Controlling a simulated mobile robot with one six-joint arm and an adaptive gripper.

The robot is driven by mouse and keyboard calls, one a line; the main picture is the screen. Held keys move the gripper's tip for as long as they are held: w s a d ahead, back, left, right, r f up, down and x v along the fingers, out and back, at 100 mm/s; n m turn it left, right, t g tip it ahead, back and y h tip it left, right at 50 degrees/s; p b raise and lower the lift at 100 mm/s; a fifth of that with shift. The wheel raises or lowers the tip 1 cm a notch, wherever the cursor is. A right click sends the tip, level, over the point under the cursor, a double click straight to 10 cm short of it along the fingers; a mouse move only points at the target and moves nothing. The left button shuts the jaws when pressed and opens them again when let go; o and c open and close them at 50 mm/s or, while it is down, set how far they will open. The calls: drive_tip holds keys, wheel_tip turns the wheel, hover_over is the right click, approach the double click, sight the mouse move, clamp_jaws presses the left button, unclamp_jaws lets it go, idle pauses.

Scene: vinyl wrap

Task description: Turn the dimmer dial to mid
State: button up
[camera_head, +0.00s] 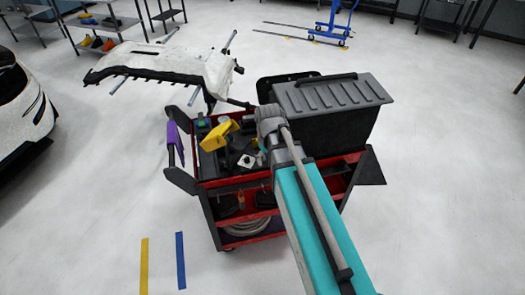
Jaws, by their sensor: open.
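A small pale square block (246,161) with a dark round centre sits on the top tray of the red cart, left of my arm. It may be the dimmer dial, but it is too small to be sure or to read its setting. My teal arm reaches up from the lower right over the cart, and its grey wrist end is just above and right of this block. My gripper's fingers are hidden behind the arm.
The red cart (236,184) carries a yellow tool (219,135), a large dark case (331,103) and several small items. A purple item (174,140) hangs at its left. A white bumper (165,68) rests on a stand behind.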

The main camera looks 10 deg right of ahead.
drive_tip(key=s+d+m, duration=0.1)
drive_tip(key=s+m, duration=0.2)
drive_tip(key=s, duration=0.4)
drive_tip(key=shift+d, duration=0.25)
drive_tip(key=shift+c, duration=1)
drive_tip(key=shift+a, duration=0.15)
